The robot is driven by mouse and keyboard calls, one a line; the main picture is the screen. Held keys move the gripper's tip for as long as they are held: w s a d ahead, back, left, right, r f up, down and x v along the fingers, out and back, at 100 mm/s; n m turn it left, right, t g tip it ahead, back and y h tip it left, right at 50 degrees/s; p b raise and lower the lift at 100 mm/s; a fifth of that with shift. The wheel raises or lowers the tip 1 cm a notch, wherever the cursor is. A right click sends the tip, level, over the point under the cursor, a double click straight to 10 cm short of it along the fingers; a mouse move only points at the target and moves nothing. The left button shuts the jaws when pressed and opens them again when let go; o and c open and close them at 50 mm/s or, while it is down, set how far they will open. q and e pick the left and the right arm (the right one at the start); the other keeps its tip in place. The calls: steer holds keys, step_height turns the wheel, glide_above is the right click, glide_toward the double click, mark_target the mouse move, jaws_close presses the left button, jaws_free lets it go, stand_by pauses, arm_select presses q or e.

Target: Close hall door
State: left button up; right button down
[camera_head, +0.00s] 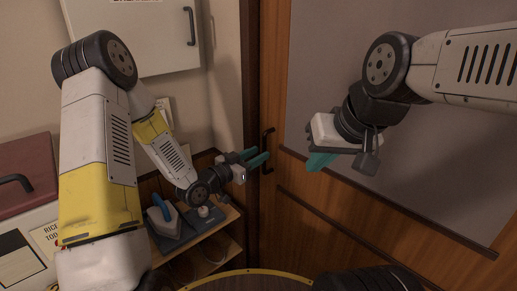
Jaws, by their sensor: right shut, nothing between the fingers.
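The hall door (395,215) is a wood-framed door with a large grey upper panel, filling the right side of the head view. A dark bar handle (268,150) stands upright near its left edge. My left gripper (262,157) has its teal fingers close beside the handle. I cannot tell whether they touch it, or how far apart they are. My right gripper (321,161) is shut and empty, in front of the door to the right of the handle. I cannot tell whether the door is fully against its frame.
A low wooden shelf (215,237) with a blue-handled iron (162,217) stands at the left, under my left arm. A white wall cabinet (135,35) hangs above it. A red-lidded box (25,170) is at the far left. A round yellow-edged surface (250,271) is at the bottom.

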arm_select(q)
steer(key=v, duration=0.5)
steer(key=shift+s+a, duration=0.1)
steer(key=shift+s, duration=0.05)
steer(key=s+a+r+n+g+y, duration=0.1)
steer(key=s+a+r+n+y, duration=0.1)
steer(key=a+r+y, duration=0.4)
steer(key=s+a+r+n+g+y, duration=0.1)
steer(key=s+a+r+n+y, duration=0.15)
steer(key=a+r+y, duration=0.4)
steer(key=s+a+r+n+g+h, duration=0.1)
steer(key=s+n+g, duration=0.3)
steer(key=s, duration=1.4)
steer(key=shift+s+a+r, duration=0.25)
steer(key=shift+s+r, duration=0.15)
steer(key=shift+r, duration=0.15)
